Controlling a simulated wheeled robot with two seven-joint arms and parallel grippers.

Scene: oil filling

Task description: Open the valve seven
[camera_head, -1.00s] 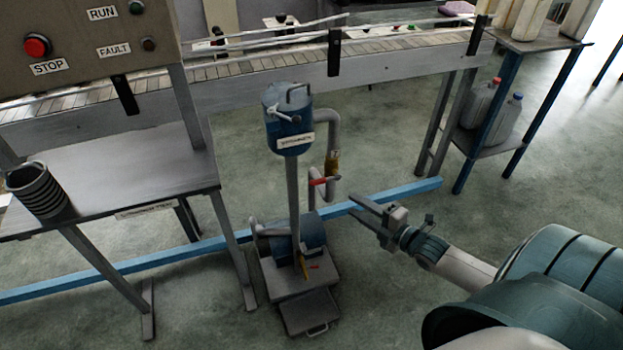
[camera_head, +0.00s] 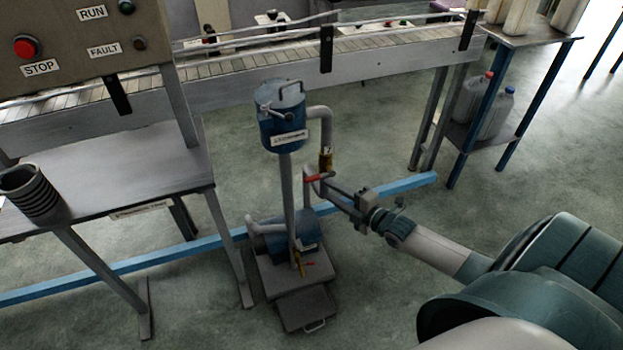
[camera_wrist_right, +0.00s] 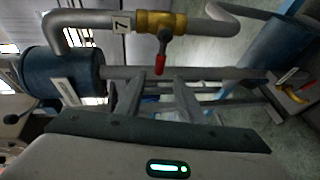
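Valve seven is a brass valve (camera_head: 325,160) on the grey pipe beside the blue tank (camera_head: 282,122). It also shows in the right wrist view (camera_wrist_right: 154,22), next to a tag marked 7. Its red handle (camera_head: 318,177) appears in the right wrist view (camera_wrist_right: 161,52) pointing away from the pipe toward my gripper. My right gripper (camera_head: 335,192) is at the handle in the head view. In the right wrist view its two fingers (camera_wrist_right: 161,92) are apart, with nothing between them, and the handle lies just beyond the fingertips. My left gripper is not in view.
A second red handle (camera_head: 308,264) is low by the pump base. A conveyor (camera_head: 240,84) runs behind. Jugs (camera_head: 492,105) sit on a shelf at right.

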